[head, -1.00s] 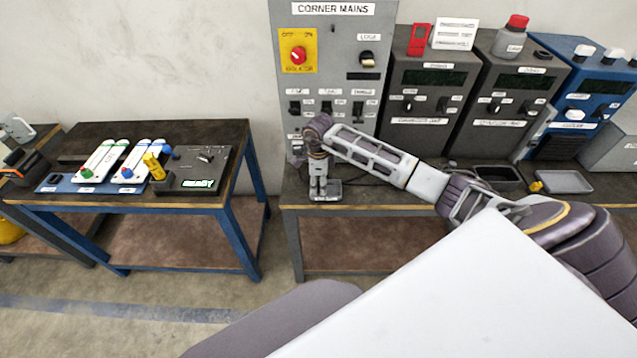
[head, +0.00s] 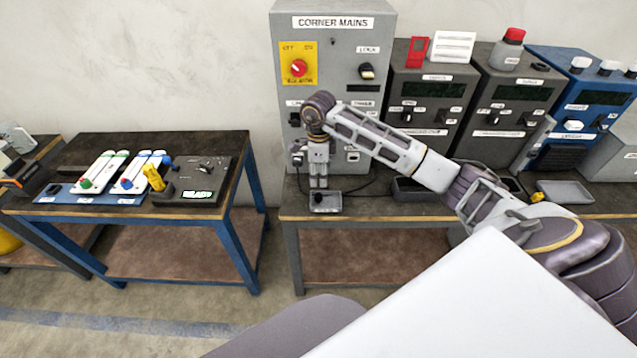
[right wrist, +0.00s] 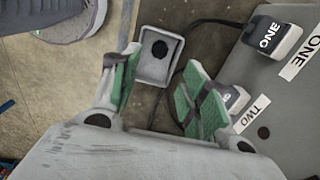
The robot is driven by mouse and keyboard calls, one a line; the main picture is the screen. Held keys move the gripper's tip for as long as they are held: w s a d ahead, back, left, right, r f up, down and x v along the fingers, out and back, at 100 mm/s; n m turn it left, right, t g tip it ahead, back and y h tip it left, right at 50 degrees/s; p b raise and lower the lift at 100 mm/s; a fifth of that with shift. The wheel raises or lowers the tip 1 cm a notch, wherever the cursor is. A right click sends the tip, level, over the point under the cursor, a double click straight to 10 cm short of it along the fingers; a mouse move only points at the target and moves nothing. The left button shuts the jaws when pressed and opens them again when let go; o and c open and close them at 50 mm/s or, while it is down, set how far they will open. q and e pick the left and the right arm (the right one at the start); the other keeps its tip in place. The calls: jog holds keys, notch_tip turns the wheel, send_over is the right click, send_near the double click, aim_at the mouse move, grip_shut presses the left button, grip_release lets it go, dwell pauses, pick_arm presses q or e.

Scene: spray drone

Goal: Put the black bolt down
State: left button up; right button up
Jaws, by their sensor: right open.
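The black bolt (right wrist: 160,48) shows in the right wrist view as a dark round shape inside a small grey tray (right wrist: 149,71). The tray also shows in the head view (head: 326,209), near the front edge of the grey bench. My right gripper (head: 318,187) points down above the tray. In the right wrist view its green-padded fingers (right wrist: 152,88) are wide apart, with nothing between them. The bolt is apart from both fingers. In the head view the bolt cannot be clearly made out. My left gripper is not in view.
The corner mains cabinet (head: 374,22) stands right behind my right gripper. Plugs marked ONE (right wrist: 270,35) and TWO and a black cable lie close by. A dark tray (head: 410,190) and a grey tray (head: 566,192) sit further right. A blue-legged table (head: 100,222) stands left.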

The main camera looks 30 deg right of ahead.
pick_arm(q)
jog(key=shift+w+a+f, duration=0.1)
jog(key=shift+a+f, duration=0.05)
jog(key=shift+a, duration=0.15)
pick_arm(e)
notch_tip(320, 180, up, 2)
jog(key=shift+r, duration=0.15)
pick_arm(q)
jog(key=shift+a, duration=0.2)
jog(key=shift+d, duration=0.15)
